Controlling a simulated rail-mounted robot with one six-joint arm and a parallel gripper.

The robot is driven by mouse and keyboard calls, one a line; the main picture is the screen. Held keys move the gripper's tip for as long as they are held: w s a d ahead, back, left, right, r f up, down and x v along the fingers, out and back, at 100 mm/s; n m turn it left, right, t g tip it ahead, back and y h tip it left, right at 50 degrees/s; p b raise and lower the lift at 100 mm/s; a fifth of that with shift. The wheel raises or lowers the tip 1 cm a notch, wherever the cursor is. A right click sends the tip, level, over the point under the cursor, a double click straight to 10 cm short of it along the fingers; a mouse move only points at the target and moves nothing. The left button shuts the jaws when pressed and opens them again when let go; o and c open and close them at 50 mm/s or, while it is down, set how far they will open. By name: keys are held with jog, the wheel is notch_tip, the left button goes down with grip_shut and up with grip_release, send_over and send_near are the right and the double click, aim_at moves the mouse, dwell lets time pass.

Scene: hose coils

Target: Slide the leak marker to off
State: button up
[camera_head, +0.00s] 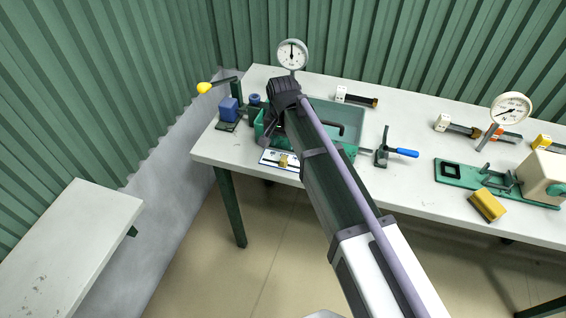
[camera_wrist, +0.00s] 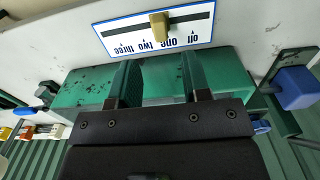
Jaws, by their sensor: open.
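The leak marker is a small tan-yellow slider block (camera_wrist: 159,25) on a dark slot in a white, blue-edged plate (camera_wrist: 112,40). Upside down in the wrist view, its labels are off, one, two and three, with off at the right end. The block stands mid-slot, around "one"; the exact mark is hard to tell. In the head view the marker (camera_head: 283,161) and plate (camera_head: 268,158) lie at the table's front edge. My gripper (camera_wrist: 157,78) is open, its fingers apart and empty, short of the marker and over a green bin. In the head view my arm hides most of it (camera_head: 270,132).
The green bin (camera_head: 345,112) stands directly behind the plate. A blue block (camera_head: 229,108) and yellow-knobbed lever (camera_head: 205,88) are at left. A blue-handled valve (camera_head: 402,153) is at right, and a gauge (camera_head: 292,54) behind. The floor in front is clear.

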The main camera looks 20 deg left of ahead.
aim_at(283, 159)
notch_tip(283, 159, down, 9)
jog(key=b, duration=0.7)
jog(key=shift+r, duration=0.2)
grip_shut()
